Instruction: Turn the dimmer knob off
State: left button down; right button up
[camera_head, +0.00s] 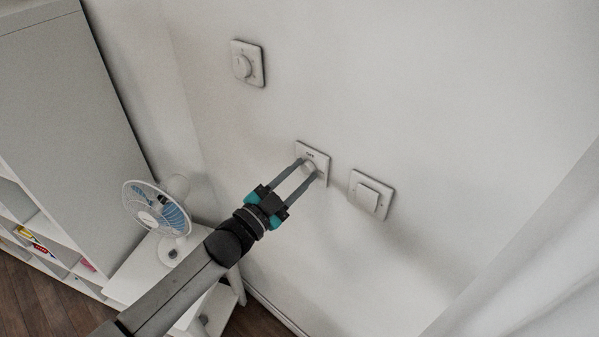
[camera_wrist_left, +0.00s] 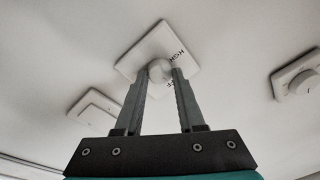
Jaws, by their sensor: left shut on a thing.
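The dimmer knob (camera_head: 309,166) is a small pale round knob on a white square wall plate (camera_head: 324,158) with dark lettering. In the left wrist view, the knob (camera_wrist_left: 159,70) sits between my fingertips, and "HIGH" is readable on its plate (camera_wrist_left: 140,50); other lettering is partly hidden by a finger. My left gripper (camera_head: 311,170) reaches the wall from the lower left and is shut on the knob, one finger on each side; it also shows in the left wrist view (camera_wrist_left: 160,75). My right gripper is not in view.
Another wall plate with a round knob (camera_head: 242,66) is at the upper left. A wide rocker switch (camera_head: 368,197) is at the right. A white fan (camera_head: 158,208) stands on a small white table (camera_head: 137,275) beside a tall grey-white cabinet (camera_head: 60,110). The wall around the plates is clear.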

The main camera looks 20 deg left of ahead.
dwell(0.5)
pick_arm(q)
jog(key=c, duration=0.5)
grip_release()
jog(key=b+v, duration=0.2)
jog(key=v, duration=1.3)
jog(key=shift+s+a, duration=0.1)
jog(key=s+a+f+n+g+y+b, duration=0.2)
jog(key=f+b, duration=0.1)
jog(key=f, duration=1)
jog(key=s+a+f+n+g+y+b, duration=0.2)
jog(key=s+f+n+g+y+b, duration=0.1)
jog(key=f, duration=1)
jog(key=s+a+f+n+g+y+b, duration=0.2)
jog(key=f+b, duration=0.1)
jog(key=f, duration=1)
jog(key=s+d+f+g+b, duration=0.2)
jog(key=s+f+g, duration=0.1)
jog(key=s+f, duration=0.5)
jog(key=s+d+f+n+g+b, duration=0.1)
jog(key=s+d+f+g+b, duration=0.2)
jog(key=s+f, duration=0.6)
jog(key=s+d+f+n+g+b, duration=0.1)
jog(key=s+d+f+g+b, duration=0.1)
jog(key=s+f, duration=0.6)
jog(key=shift+s+d+f+g+y+b, duration=0.3)
jog(key=shift+s+g+y+b, duration=0.15)
jog(key=shift+g, duration=0.45)
